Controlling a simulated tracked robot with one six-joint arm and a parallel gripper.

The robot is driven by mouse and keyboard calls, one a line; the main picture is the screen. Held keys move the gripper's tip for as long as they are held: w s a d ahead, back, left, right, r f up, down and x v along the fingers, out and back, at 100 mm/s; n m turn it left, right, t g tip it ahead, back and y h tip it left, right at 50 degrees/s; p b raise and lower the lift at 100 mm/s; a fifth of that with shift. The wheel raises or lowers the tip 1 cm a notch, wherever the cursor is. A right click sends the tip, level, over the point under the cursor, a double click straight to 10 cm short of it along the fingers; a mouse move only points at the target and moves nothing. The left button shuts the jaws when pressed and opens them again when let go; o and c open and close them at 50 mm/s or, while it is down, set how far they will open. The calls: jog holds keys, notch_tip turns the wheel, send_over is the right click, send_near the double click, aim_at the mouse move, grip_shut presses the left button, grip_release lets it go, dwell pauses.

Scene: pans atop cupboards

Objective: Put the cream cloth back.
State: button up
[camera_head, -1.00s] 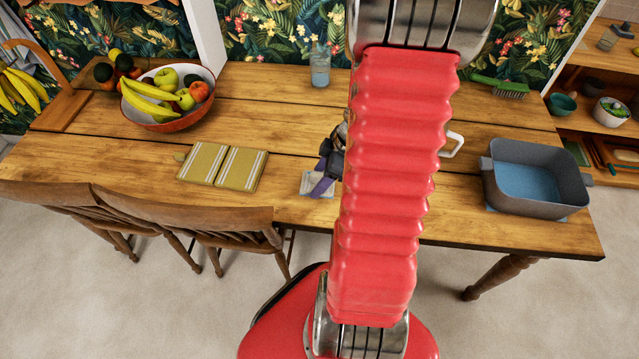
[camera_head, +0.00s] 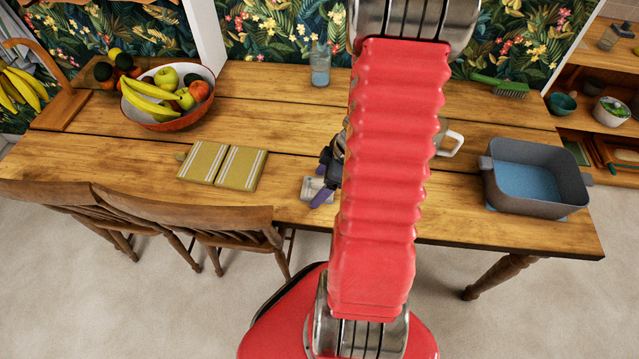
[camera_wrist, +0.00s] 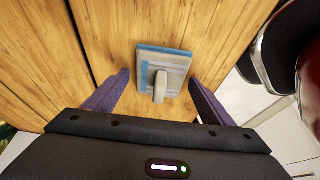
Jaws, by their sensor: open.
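A small flat pale grey-cream square (camera_wrist: 176,64) with blue along its edge lies on the table; a raised grey piece stands out from its face. I cannot tell for certain that it is the cream cloth. It also shows in the head view (camera_head: 311,187), partly hidden by my gripper and arm. My gripper (camera_wrist: 159,78) is open, its two purple fingers on either side of the square, apart from it. In the head view my gripper (camera_head: 324,178) is over the table's near edge. A folded olive-yellow cloth with white stripes (camera_head: 240,170) lies to the left.
A fruit bowl (camera_head: 165,122) stands at the left of the table (camera_head: 280,130). A glass bottle (camera_head: 320,66) and a green brush (camera_head: 500,87) are at the back. A white mug (camera_head: 452,143) and a grey tub (camera_head: 535,204) are to the right. Chairs (camera_head: 180,220) stand in front.

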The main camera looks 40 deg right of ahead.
jog(key=v, duration=1.2)
dwell(0.3)
jog(key=shift+r, duration=0.1)
dwell(0.6)
jog(key=w+a+r+m+h, duration=0.2)
jog(key=w+a+r+m, duration=0.15)
jog(key=a+r, duration=0.85)
jog(key=s+a+r+m+t, duration=0.1)
jog(key=a+r+m, duration=0.1)
jog(key=a, duration=0.5)
jog(key=s+a+r+m+t, duration=0.1)
jog(key=s+a+r+m, duration=0.1)
jog(key=a+r, duration=0.2)
jog(key=a, duration=0.3)
jog(key=shift+s+a+r+h, duration=0.2)
jog(key=shift+a+h, duration=0.05)
jog(key=shift+h, duration=0.15)
